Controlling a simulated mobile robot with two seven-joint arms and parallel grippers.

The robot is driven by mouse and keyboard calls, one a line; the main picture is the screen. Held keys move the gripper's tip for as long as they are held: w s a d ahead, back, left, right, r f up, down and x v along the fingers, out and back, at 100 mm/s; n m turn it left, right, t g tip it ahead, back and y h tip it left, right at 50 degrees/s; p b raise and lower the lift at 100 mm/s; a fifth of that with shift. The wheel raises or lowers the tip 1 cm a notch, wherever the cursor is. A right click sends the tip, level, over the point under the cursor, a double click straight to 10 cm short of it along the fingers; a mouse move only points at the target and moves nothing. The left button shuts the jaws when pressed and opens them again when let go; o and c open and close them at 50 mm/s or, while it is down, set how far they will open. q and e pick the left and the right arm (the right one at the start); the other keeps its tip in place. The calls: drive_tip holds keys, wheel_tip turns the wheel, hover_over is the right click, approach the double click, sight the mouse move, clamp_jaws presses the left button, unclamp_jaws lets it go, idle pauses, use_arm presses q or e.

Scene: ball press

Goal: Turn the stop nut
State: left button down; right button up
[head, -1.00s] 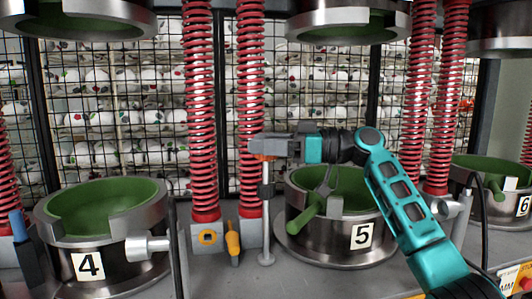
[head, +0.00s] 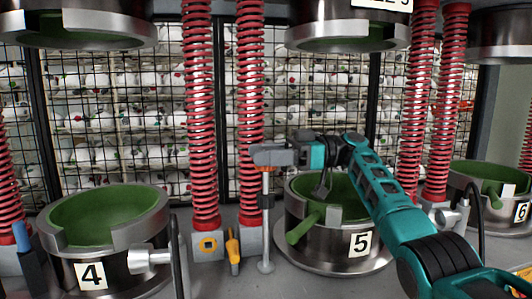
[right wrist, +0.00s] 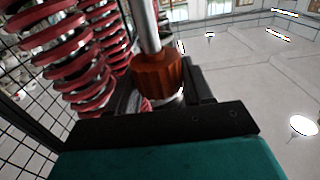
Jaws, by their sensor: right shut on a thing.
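The stop nut (right wrist: 158,76) is an orange-brown ribbed collar around a thin upright metal post (head: 266,225). The post stands between press 4 and press 5 in the head view. My right gripper (head: 268,156) is at the upper part of this post, shut on the stop nut, and mostly hides it in the head view. In the right wrist view the dark finger parts lie close against the nut, and the post runs on beyond it. My left gripper is not in view.
Red springs (head: 250,110) stand close behind the post. Mould 4 (head: 125,263) is at left. A yellow-handled tool (head: 233,250) stands beside the post.

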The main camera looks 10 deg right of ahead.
drive_tip(key=shift+f, duration=0.15)
drive_tip(key=o, duration=1)
drive_tip(key=shift+c, duration=0.2)
drive_tip(key=d, duration=0.7)
drive_tip(key=shift+d, duration=0.25)
drive_tip(key=shift+s, duration=0.15)
